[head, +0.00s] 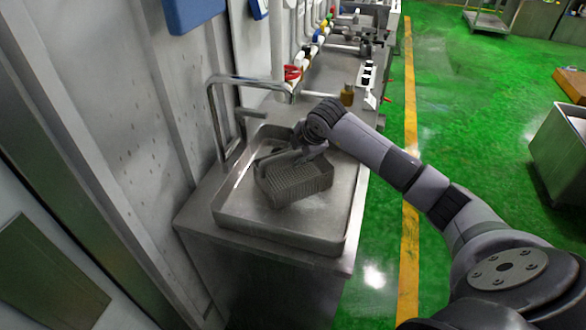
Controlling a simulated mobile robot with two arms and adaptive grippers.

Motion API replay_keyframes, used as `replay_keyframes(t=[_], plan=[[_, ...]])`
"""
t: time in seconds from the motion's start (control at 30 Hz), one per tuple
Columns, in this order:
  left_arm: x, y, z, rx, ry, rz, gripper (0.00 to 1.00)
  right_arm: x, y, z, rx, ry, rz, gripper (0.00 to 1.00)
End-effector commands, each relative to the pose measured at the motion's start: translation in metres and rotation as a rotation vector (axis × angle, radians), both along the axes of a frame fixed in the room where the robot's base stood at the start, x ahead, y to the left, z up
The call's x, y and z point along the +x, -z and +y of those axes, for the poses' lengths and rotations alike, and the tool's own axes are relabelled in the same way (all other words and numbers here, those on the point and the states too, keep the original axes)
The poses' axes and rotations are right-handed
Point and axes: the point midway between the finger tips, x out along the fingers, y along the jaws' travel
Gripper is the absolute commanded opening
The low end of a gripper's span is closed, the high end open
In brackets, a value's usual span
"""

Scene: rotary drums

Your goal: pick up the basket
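The basket (298,186) is a grey, ribbed, box-shaped container. It sits in the shallow metal sink (262,233) and looks slightly tilted. My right arm reaches in from the right over the sink. My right gripper (303,157) is at the far rim of the basket and overlaps it in the picture. Its fingers are small and dark against the basket, so I cannot tell whether they are open, shut or holding the rim. My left gripper is not in view.
A metal faucet (214,104) arches over the sink's far left side. A wall stands close on the left. Green floor with a yellow line (410,235) is open on the right.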

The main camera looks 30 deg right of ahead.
Motion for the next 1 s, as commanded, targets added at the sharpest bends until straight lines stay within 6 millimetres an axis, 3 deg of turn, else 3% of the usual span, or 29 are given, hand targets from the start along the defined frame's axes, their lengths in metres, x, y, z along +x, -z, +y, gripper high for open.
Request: replay_keyframes(t=[0.27,0.8,1.0], plan=[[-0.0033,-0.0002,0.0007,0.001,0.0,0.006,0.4,0.0017,0.0032,0.0,-0.001,-0.001,0.0,0.37],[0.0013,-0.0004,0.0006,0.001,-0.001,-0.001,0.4,0.0017,0.0025,-0.0001,-0.001,-0.001,-0.001,0.01],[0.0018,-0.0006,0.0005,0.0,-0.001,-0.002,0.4,0.0017,0.0024,-0.0001,-0.001,-0.001,-0.001,0.0]])
